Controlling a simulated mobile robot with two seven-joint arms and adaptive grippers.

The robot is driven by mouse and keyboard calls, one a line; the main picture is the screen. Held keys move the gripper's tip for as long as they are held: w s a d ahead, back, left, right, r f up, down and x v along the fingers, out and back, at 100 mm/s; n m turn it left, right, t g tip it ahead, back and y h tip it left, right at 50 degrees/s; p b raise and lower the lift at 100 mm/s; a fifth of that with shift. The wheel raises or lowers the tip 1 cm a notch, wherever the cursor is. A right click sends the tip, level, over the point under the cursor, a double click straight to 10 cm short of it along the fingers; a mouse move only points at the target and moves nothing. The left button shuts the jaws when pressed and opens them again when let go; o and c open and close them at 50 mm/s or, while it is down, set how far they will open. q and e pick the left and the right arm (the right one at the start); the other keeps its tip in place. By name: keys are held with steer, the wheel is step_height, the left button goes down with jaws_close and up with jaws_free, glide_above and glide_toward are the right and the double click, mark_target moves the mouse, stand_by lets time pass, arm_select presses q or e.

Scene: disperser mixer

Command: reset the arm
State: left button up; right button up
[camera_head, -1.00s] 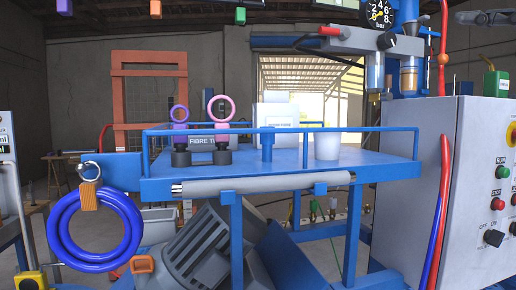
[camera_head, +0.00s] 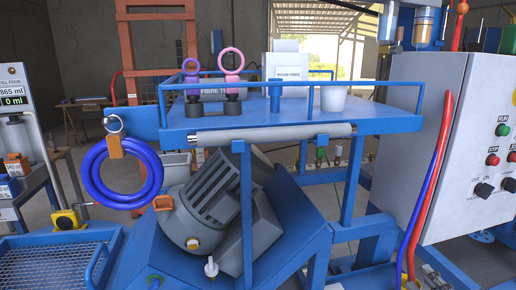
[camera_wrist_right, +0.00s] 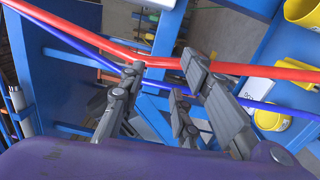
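My right gripper (camera_wrist_right: 164,76) shows in the right wrist view with its grey jointed fingers spread apart. Nothing is held between the fingers. A red hose (camera_wrist_right: 250,70) and a blue hose (camera_wrist_right: 85,45) run across behind the fingertips; whether they touch cannot be told. In the head view I cannot make out either gripper or arm. My left gripper is not in any view.
In the head view, a blue shelf (camera_head: 384,122) carries ring-handled tools and a white cup (camera_head: 333,98). A blue hose coil (camera_head: 92,182) hangs at left. A grey motor (camera_head: 200,205) sits below. A control cabinet (camera_head: 440,150) with red and blue hoses stands at right.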

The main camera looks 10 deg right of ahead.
steer(key=s+a+f+m+g+h, duration=0.1)
steer(key=s+a+f+m+g, duration=0.2)
steer(key=f, duration=0.4)
steer(key=s+a+f+m+g+h, duration=0.1)
steer(key=s+a+f+m, duration=0.35)
steer(key=f, duration=0.25)
steer(key=s+a+f+m+g, duration=0.2)
steer(key=s+f+m, duration=0.3)
steer(key=f, duration=0.3)
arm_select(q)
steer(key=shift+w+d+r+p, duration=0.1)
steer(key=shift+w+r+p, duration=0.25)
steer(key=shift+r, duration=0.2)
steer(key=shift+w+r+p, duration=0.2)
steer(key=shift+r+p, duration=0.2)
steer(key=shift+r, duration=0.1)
arm_select(e)
steer(key=s+a+f+m+g+y, duration=0.1)
steer(key=s+a+f+m, duration=0.2)
steer(key=a, duration=0.5)
steer(key=s+a+f+m+g+y, duration=0.1)
steer(key=s+a+f+m+g, duration=0.1)
steer(key=s+a+f, duration=0.4)
steer(key=s+a+m, duration=0.1)
steer(key=a, duration=0.1)
steer(key=shift+s+a+f+g, duration=0.2)
steer(key=shift+s+a+g, duration=0.1)
steer(key=shift+s+a, duration=0.1)
